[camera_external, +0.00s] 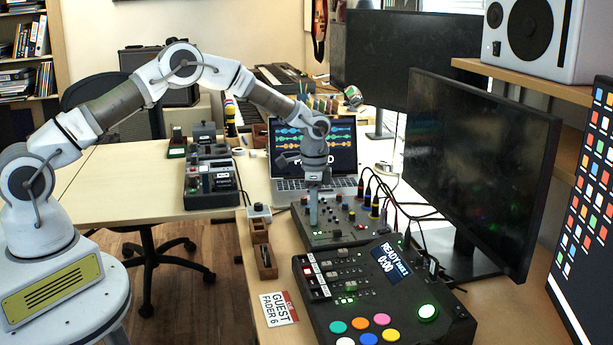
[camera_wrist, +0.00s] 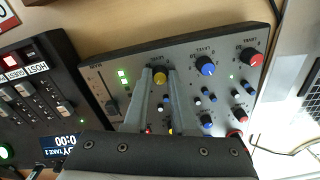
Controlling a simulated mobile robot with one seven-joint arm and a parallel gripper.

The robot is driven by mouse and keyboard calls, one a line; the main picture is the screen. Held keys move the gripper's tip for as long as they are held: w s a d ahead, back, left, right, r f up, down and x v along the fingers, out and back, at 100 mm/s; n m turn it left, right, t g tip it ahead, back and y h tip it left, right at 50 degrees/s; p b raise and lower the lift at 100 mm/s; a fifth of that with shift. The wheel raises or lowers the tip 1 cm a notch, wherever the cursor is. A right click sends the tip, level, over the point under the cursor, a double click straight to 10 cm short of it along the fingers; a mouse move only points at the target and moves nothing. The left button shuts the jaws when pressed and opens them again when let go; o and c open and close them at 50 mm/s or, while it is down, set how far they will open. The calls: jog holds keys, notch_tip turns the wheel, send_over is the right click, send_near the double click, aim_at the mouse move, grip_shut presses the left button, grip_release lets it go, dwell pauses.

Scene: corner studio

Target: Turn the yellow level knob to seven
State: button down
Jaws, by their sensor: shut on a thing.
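The yellow level knob (camera_wrist: 160,78) is on the grey mixer panel (camera_wrist: 130,62), at the top between my fingertips in the wrist view. My gripper (camera_wrist: 159,74) points down at the panel with a finger on each side of the knob and is shut on it. The scale around the knob is too small to read. In the external view my gripper (camera_external: 313,222) reaches down onto the left part of the mixer (camera_external: 330,240), and the yellow knob cannot be made out there.
A blue knob (camera_wrist: 205,66) and a red knob (camera_wrist: 250,57) stand to the right on the same panel. A fader (camera_wrist: 112,106) is at the left. A black console (camera_external: 345,310) with coloured pads stands in front. Cables (camera_external: 375,195) rise from the mixer's right side. A laptop (camera_external: 300,160) stands behind.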

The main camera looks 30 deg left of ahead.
jog(key=shift+m, duration=1.2)
jog(key=c, duration=0.7)
grip_release()
jog(key=shift+c, duration=0.2)
notch_tip(320, 180, up, 17)
jog(key=p, duration=0.2)
jog(key=shift+r, duration=0.2)
